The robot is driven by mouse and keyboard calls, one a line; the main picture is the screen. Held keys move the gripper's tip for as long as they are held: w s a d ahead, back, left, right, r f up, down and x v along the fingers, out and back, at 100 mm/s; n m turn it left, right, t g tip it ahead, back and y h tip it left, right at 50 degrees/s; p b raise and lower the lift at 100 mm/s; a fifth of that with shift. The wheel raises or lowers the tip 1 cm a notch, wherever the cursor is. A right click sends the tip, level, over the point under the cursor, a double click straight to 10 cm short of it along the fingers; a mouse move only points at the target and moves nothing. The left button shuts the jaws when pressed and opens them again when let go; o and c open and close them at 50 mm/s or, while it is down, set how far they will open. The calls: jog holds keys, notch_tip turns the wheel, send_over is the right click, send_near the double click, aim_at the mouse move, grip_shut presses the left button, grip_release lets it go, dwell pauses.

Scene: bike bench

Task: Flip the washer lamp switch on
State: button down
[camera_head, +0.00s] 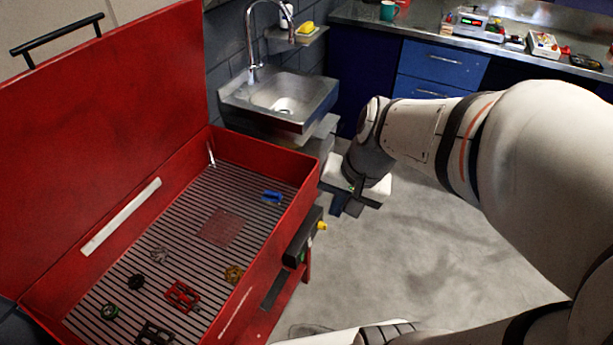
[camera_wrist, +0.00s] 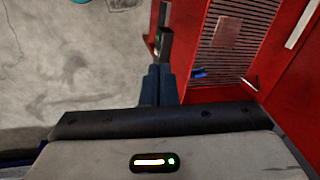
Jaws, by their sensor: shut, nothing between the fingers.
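The red parts washer (camera_head: 254,162) stands open, its lid (camera_head: 100,130) raised on the left. A dark control box (camera_head: 303,236) is fixed to the outside of its right wall, with a yellow knob-like part (camera_head: 321,226) and a small green spot. The box also shows in the wrist view (camera_wrist: 164,44), just beyond my fingertips. The lamp switch is too small to make out. My gripper (camera_head: 345,206) is shut and empty, beside the washer's outer wall and behind the box in the head view. Its closed fingers (camera_wrist: 159,70) point toward the box.
Several bike parts, including a red pedal (camera_head: 182,296) and a blue piece (camera_head: 272,197), lie on the washer's slatted floor. A steel sink (camera_head: 280,98) is on the back wall, and blue drawers (camera_head: 442,65) stand beyond. Open concrete floor (camera_head: 440,245) lies right of the washer.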

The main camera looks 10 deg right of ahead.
aim_at(310, 242)
jog(key=w+d+f+m+t+y+b, duration=0.1)
jog(key=w+d+f+m+b, duration=0.2)
jog(key=f+m, duration=0.4)
jog(key=w+d+f+m+t+y+b, duration=0.1)
jog(key=w+f+m+b, duration=0.4)
jog(key=f, duration=1.2)
jog(key=w+d+f+m+t+y+b, duration=0.1)
jog(key=d+f+m+b, duration=0.5)
jog(key=f, duration=0.6)
jog(key=w+m+y+b, duration=0.1)
jog(key=w+m, duration=0.1)
jog(key=shift+w+f+m+b, duration=0.3)
jog(key=shift+w+f+b, duration=0.05)
jog(key=shift+w, duration=0.05)
jog(key=shift+f, duration=0.1)
jog(key=a+r+b+x, duration=0.1)
jog(key=x, duration=0.5)
jog(key=w+a+r+b+x, duration=0.1)
jog(key=x, duration=0.5)
jog(key=shift+w+f, duration=0.25)
jog(key=shift+a+y+b, duration=0.1)
jog(key=shift+y+b, duration=0.2)
jog(key=shift+b, duration=0.05)
